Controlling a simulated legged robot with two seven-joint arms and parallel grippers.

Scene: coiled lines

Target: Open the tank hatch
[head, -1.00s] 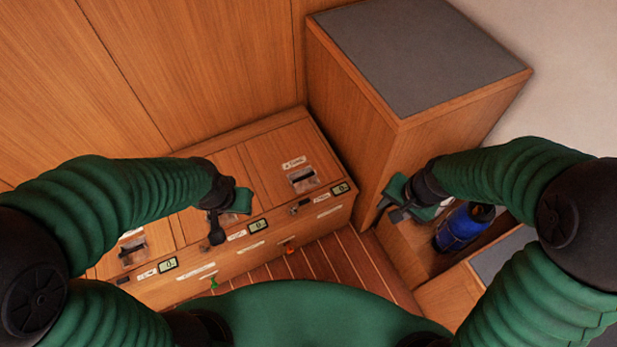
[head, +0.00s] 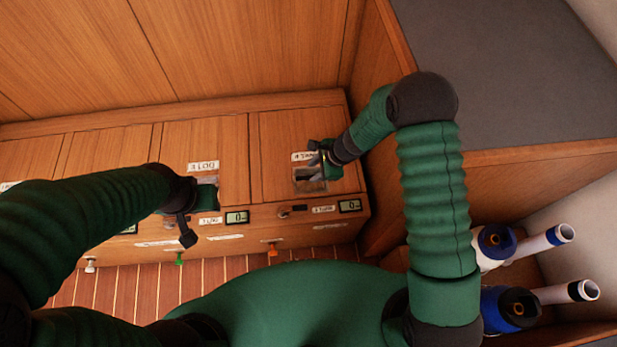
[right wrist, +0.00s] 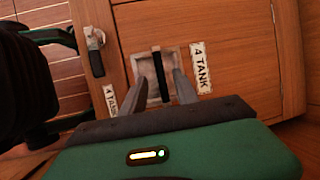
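The tank hatch (head: 278,135) is the wooden lid at the right end of the long bench, and it lies closed. In the right wrist view its label (right wrist: 201,68) reads "4 TANK". Beside the label is a square metal recess (right wrist: 147,70) with a dark upright bar (right wrist: 160,75) in it. My right gripper (head: 317,163) is over this recess. In the right wrist view its two fingers (right wrist: 158,90) are apart, one on each side of the bar; I cannot tell if they touch it. My left gripper (head: 187,225) is by the neighbouring hatch's recess, its fingers partly hidden.
A latch (right wrist: 96,52) sits on the bench front below the hatch, near a small display (head: 349,206). A tall grey-topped cabinet (head: 500,75) stands close on the right. Blue-and-white winches (head: 510,308) stand at lower right. Slatted floor (head: 130,290) lies in front.

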